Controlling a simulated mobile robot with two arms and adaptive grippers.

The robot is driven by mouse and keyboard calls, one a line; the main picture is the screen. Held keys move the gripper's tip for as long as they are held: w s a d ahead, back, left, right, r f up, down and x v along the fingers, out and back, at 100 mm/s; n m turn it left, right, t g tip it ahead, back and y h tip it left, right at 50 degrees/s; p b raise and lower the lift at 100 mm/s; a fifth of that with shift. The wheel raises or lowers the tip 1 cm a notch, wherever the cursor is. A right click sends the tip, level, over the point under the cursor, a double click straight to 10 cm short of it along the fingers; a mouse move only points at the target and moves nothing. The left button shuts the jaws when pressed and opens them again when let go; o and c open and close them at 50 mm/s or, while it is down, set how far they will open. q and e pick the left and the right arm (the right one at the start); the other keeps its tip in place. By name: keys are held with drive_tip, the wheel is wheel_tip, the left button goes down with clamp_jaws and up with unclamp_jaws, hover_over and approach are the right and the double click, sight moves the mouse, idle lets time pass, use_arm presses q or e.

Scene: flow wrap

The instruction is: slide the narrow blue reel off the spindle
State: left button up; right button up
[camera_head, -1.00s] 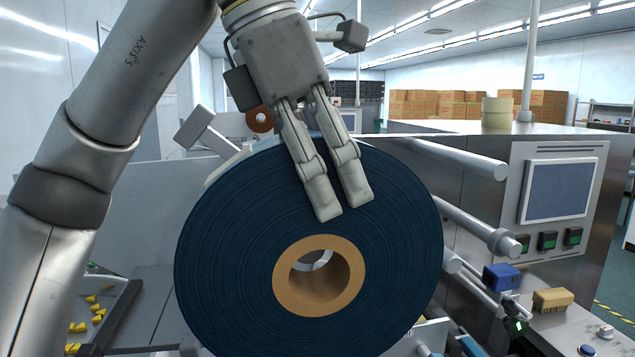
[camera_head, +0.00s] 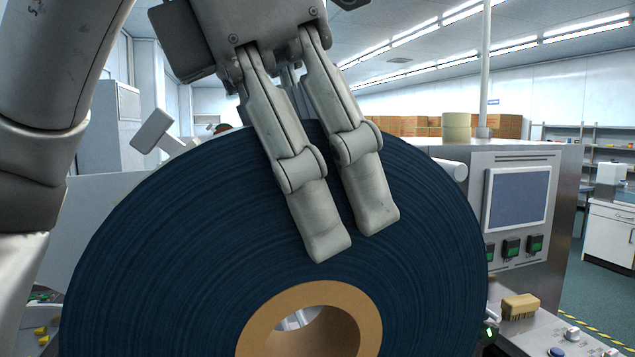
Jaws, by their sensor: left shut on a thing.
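The blue reel (camera_head: 160,260) is dark blue with a tan cardboard core (camera_head: 365,318). It fills the lower middle of the head view, its flat face towards me and its bottom cut off by the frame edge. My left gripper (camera_head: 352,232) reaches down from the top, its two fingers over the reel's upper face, above the core. It is shut on the reel. Through the core hole I see bright background parts; I cannot make out a spindle in it. The reel hides most of what is behind it. My right gripper is not in view.
A steel machine cabinet with a screen (camera_head: 517,196) and green buttons (camera_head: 511,247) stands right of the reel. A roller end (camera_head: 455,170) juts out beside the reel's upper right edge. A brush (camera_head: 520,306) lies on the lower right panel. Open floor shows at the far right.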

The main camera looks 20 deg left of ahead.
use_arm(q)
drive_tip(key=shift+r, duration=0.2)
drive_tip(key=shift+w+a+p, duration=0.25)
drive_tip(key=shift+w+p, duration=0.05)
drive_tip(key=shift+p, duration=0.15)
drive_tip(key=shift+w+a+p, duration=1.1)
drive_tip(key=shift+w+a, duration=0.25)
drive_tip(key=shift+w, duration=0.45)
drive_tip(key=shift+w+a+p, duration=1.05)
drive_tip(key=shift+w+a, duration=0.35)
drive_tip(key=shift+w, duration=0.4)
drive_tip(key=shift+w+a+p, duration=1.1)
drive_tip(key=shift+w+a, duration=0.25)
drive_tip(key=shift+w, duration=0.45)
drive_tip(key=shift+w+a+f, duration=0.1)
drive_tip(key=shift+w+a, duration=0.25)
drive_tip(key=shift+w, duration=0.15)
drive_tip(key=shift+s, duration=0.1)
drive_tip(key=shift+s+d+r+b, duration=0.15)
drive_tip(key=shift+s+d, duration=0.9)
drive_tip(key=shift+s, duration=0.3)
drive_tip(key=shift+s+d+r+b, duration=0.2)
drive_tip(key=shift+s+d, duration=0.8)
drive_tip(key=shift+s, duration=0.35)
drive_tip(key=shift+s+d+r+b, duration=0.1)
drive_tip(key=shift+s+d+r, duration=0.05)
drive_tip(key=shift+s+d, duration=1.05)
drive_tip(key=shift+a, duration=0.2)
